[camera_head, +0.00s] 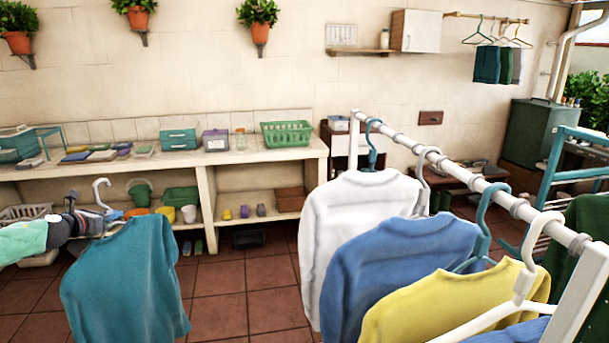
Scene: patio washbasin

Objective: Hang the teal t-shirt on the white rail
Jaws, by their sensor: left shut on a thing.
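The teal t-shirt (128,282) hangs at the lower left in the head view, on a hanger whose pale hook (101,192) stands up above it. My left gripper (100,219) comes in from the left edge and is shut on this hanger near the shirt's collar. The shirt hangs free in the air, well to the left of the white rail (466,176). The rail runs from the centre toward the lower right. My right gripper is not in view.
White (350,215), blue (400,262) and yellow (455,305) shirts hang on the rail by hooked hangers. A stone counter (260,154) with baskets and boxes stands behind along the wall. The tiled floor (235,300) between shirt and rail is clear.

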